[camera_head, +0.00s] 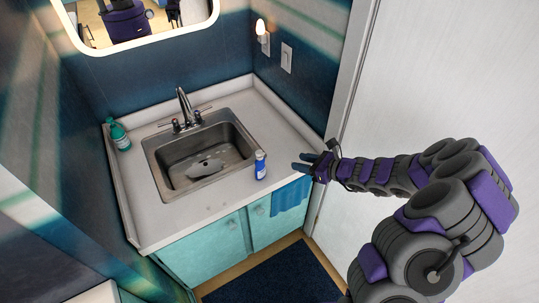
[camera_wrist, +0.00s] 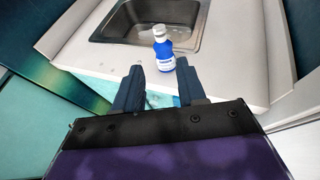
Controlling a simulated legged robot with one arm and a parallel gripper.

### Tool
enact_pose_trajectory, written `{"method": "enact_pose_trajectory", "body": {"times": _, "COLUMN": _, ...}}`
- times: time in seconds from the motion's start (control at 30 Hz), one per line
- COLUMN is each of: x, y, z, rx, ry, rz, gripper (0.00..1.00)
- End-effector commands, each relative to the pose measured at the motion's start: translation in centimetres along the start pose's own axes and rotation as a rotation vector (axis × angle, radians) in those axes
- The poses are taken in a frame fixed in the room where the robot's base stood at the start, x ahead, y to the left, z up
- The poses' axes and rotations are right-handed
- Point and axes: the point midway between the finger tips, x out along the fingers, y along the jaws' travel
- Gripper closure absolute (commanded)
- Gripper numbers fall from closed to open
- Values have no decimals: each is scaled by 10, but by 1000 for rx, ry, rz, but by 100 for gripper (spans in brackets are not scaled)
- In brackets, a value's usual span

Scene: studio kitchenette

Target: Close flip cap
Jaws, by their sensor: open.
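A small blue bottle with a white top (camera_head: 260,165) stands upright on the front edge of the counter, to the right of the sink basin. It also shows in the wrist view (camera_wrist: 163,50), ahead of the fingers; whether its cap is open is too small to tell. My gripper (camera_head: 308,162) is at the right end of the counter, to the right of the bottle and apart from it. In the wrist view my gripper's two dark blue fingers (camera_wrist: 158,84) are spread with nothing between them.
The metal sink (camera_head: 205,158) with its faucet (camera_head: 184,108) lies behind and left of the bottle. A green bottle (camera_head: 119,135) stands at the counter's left back. A blue towel (camera_head: 291,198) hangs at the cabinet front. The white door (camera_head: 440,70) is close on the right.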

Motion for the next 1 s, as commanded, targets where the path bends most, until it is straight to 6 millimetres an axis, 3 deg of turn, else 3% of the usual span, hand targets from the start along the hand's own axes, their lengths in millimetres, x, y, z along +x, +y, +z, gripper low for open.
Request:
{"method": "enact_pose_trajectory", "body": {"times": 0.7, "x": 131, "y": 2, "z": -2, "rx": -4, "ry": 0, "rz": 4, "gripper": 60}}
{"method": "enact_pose_trajectory", "body": {"times": 1.0, "x": 154, "y": 1, "z": 1, "rx": -3, "ry": -2, "rz": 0, "gripper": 60}}
